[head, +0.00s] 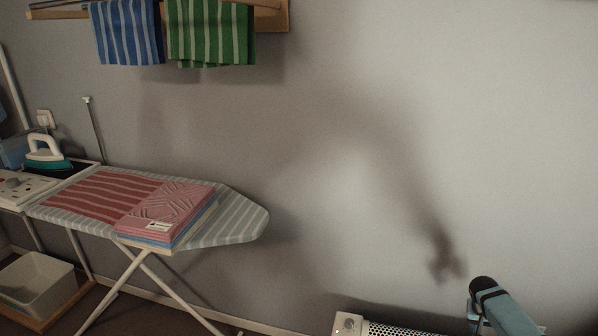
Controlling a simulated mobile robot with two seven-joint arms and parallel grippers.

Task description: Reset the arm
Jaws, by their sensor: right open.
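My right arm comes in at the bottom right corner, teal with a black band. My right gripper (478,318) is low at the frame's bottom edge, in front of the wall and right of the white heater; its fingers are small and partly cut off. Nothing is seen held in it. A blurred shadow of an arm, with a forked end, falls on the wall above it. My left gripper is not in view.
An ironing board (243,222) stands at left with a red striped cloth (100,194) and a folded stack (168,208). An iron (45,152) stands behind. Towels (212,30) hang above. A heater (385,328) is at the bottom. The wall at right is bare.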

